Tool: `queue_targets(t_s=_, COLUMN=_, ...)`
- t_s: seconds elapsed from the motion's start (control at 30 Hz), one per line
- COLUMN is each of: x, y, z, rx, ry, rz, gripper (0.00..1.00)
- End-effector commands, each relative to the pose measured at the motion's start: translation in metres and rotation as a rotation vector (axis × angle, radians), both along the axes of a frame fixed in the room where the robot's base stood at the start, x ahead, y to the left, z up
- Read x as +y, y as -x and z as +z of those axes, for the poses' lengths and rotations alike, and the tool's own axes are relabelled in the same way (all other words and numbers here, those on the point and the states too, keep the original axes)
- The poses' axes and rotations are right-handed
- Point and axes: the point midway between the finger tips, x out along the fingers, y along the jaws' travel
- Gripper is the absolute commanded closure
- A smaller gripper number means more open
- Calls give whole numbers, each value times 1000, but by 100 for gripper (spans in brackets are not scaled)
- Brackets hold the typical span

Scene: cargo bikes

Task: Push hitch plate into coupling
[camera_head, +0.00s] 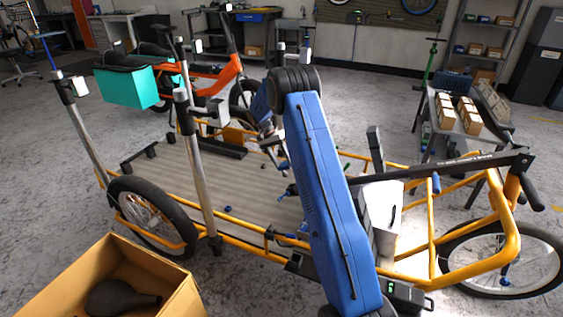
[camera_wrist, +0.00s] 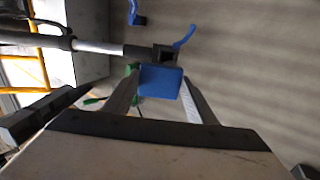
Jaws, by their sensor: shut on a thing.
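In the wrist view my gripper (camera_wrist: 161,90) has its two grey fingers on either side of a small blue block-like piece (camera_wrist: 160,79), which I take to be the hitch plate. The gripper is shut on it. Right beyond it is a black fitting (camera_wrist: 165,54) at the end of a silver rod (camera_wrist: 98,47), with a curved blue lever (camera_wrist: 185,37); this looks like the coupling. The blue piece overlaps the fitting's near side, and I cannot tell whether it is seated. In the head view my gripper is small and partly hidden behind my blue arm.
The orange cargo bike (camera_head: 240,229) has a grey slatted deck (camera_head: 170,178) and upright silver posts (camera_head: 198,170). A cardboard box (camera_head: 165,265) with a dark object stands at front left. A white case (camera_head: 384,215) sits by the arm. Boxes lie on a table (camera_head: 440,122) at right.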

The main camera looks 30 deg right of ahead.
Motion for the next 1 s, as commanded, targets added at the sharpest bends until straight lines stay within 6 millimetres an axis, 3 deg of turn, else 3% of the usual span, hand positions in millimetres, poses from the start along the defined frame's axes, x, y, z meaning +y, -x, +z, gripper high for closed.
queue_targets(t_s=0.67, x=-11, y=14, z=-34, rx=0, ry=0, rz=-1, gripper=76)
queue_targets(t_s=1.0, x=-11, y=14, z=-33, rx=-1, ry=-1, rz=0, gripper=76)
